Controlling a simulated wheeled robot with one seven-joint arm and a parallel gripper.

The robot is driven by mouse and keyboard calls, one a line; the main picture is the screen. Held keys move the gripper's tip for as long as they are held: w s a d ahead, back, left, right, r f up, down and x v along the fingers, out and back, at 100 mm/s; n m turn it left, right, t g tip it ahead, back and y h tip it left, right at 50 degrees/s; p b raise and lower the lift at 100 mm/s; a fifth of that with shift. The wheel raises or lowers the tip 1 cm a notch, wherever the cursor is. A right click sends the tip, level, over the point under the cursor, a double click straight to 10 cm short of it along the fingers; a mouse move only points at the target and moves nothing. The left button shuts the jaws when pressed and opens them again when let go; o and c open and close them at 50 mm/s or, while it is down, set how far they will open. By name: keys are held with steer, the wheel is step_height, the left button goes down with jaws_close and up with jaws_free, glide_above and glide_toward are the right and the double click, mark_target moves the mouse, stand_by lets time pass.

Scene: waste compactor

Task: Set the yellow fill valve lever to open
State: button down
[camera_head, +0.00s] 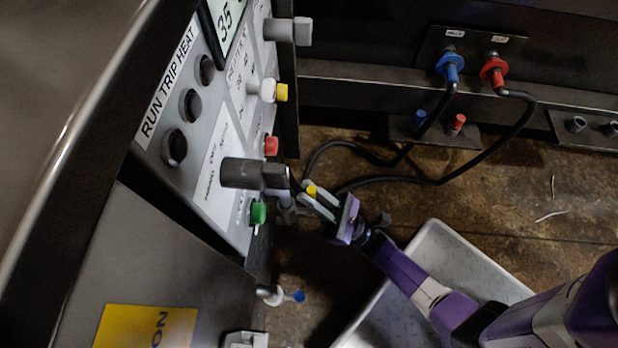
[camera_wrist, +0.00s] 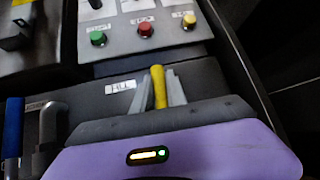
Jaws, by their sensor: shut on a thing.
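The yellow fill valve lever (camera_wrist: 159,88) stands between the two fingers of my gripper (camera_wrist: 160,90) in the wrist view, below a small label that looks like "FILL" (camera_wrist: 121,86). In the head view only a bit of the yellow lever (camera_head: 311,190) shows between the fingers of my gripper (camera_head: 318,200). The gripper is shut on the lever. The lever's pivot and lower part are hidden by the gripper body, and its exact angle is hard to tell.
A control panel with green (camera_head: 258,213), red (camera_head: 271,146) and yellow (camera_head: 281,93) buttons stands left of the gripper. A blue-tipped lever (camera_head: 297,297) sits below. Black hoses and a pale bin (camera_head: 437,236) lie to the right.

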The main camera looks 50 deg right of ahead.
steer(key=shift+s+a+f+n+g+y, duration=0.1)
steer(key=shift+s+a+n+g+y, duration=0.15)
steer(key=shift+n+y, duration=0.35)
steer(key=shift+w, duration=0.1)
steer(key=c, duration=1.3)
jaws_free()
steer(key=shift+c, duration=0.2)
steer(key=shift+d, duration=0.1)
